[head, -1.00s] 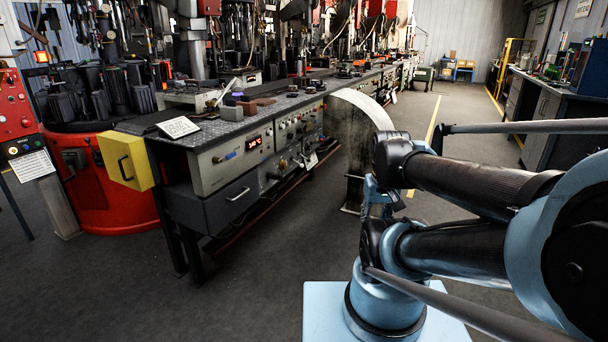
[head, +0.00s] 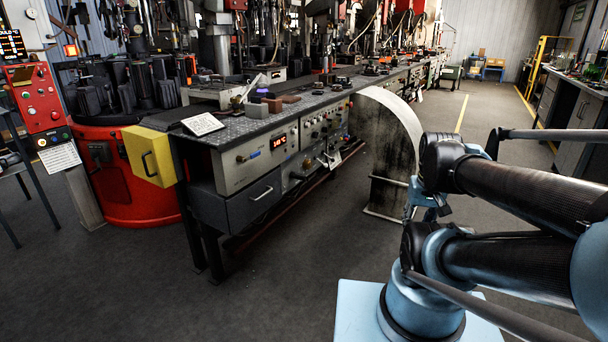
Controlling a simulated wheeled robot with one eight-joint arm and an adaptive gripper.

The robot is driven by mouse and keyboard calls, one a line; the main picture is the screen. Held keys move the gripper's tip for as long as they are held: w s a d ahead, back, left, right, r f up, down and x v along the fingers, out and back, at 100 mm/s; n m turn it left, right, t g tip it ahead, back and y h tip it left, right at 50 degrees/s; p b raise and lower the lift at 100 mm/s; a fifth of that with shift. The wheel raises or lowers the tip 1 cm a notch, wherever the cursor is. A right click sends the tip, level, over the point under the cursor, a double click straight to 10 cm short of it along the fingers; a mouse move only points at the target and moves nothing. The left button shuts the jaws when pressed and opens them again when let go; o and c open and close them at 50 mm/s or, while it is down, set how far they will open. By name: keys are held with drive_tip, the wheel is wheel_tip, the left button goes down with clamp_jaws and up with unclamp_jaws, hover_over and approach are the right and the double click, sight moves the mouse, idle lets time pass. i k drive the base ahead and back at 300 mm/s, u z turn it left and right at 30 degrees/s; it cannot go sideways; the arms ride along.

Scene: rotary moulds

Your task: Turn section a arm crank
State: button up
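I cannot pick out a crank marked as section A in the head view. A long workbench (head: 300,106) runs from the near left to the back, with control panels on its front. The nearest panel (head: 250,158) has knobs and a lit red display; the panel beside it (head: 322,126) carries several knobs. Small levers or handles (head: 322,160) show below it, too small to tell apart. My arm (head: 510,190) is folded at the right, apart from the bench. My gripper cannot be made out in this view.
A yellow box (head: 151,157) with a handle is at the bench's near left end. A red round machine base (head: 120,190) and a red control box (head: 36,100) stand left. A curved pale panel (head: 398,110) stands out beside the bench. The floor (head: 270,290) in front is clear.

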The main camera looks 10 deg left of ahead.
sight(298, 176)
drive_tip(key=i, duration=0.9)
